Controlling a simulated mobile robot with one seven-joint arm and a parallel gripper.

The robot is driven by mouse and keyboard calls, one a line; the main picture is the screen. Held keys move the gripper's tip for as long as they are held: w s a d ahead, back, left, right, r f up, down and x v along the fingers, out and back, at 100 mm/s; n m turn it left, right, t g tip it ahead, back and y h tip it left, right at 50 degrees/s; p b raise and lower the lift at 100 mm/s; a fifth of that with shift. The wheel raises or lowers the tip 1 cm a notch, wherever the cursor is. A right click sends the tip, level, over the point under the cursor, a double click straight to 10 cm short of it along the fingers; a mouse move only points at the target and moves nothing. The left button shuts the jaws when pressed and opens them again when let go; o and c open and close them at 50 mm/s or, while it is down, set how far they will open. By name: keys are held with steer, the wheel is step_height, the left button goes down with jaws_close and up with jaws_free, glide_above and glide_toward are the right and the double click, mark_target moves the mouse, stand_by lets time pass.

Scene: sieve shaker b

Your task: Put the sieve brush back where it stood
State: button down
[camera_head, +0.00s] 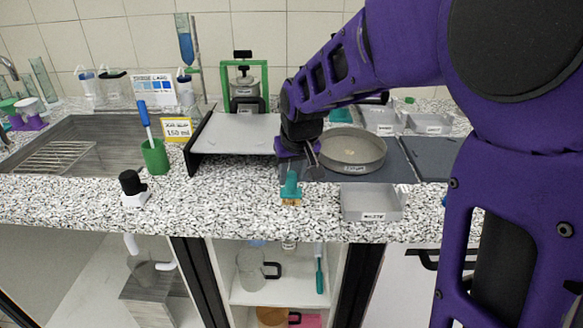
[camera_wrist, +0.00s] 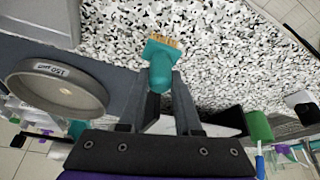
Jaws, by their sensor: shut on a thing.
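The sieve brush (camera_head: 290,189) has a teal handle and tan-orange bristles that point down towards the speckled counter. My gripper (camera_head: 297,166) is shut on its handle, close to the front of the counter and left of the round sieve. In the wrist view the sieve brush (camera_wrist: 160,62) sits between the two fingers of my gripper (camera_wrist: 160,88), bristle end outward. Part of the handle is hidden by the fingers. I cannot tell whether the bristles touch the counter.
The labelled sieve (camera_head: 351,150) rests on a dark mat (camera_head: 402,172), right of my gripper. A labelled metal tray (camera_head: 372,205) is in front of it. A grey raised plate (camera_head: 236,136), green cup (camera_head: 155,158) and black-topped item (camera_head: 132,188) stand left. Counter (camera_head: 235,205) at front-left is clear.

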steer(key=shift+f, duration=0.2)
steer(key=c, duration=0.6)
jaws_free()
steer(key=shift+r, duration=0.2)
steer(key=shift+r, duration=0.35)
steer(key=p+v, duration=0.7)
steer(key=v, duration=0.4)
steer(key=shift+r, duration=0.2)
steer(key=shift+s+d, duration=0.15)
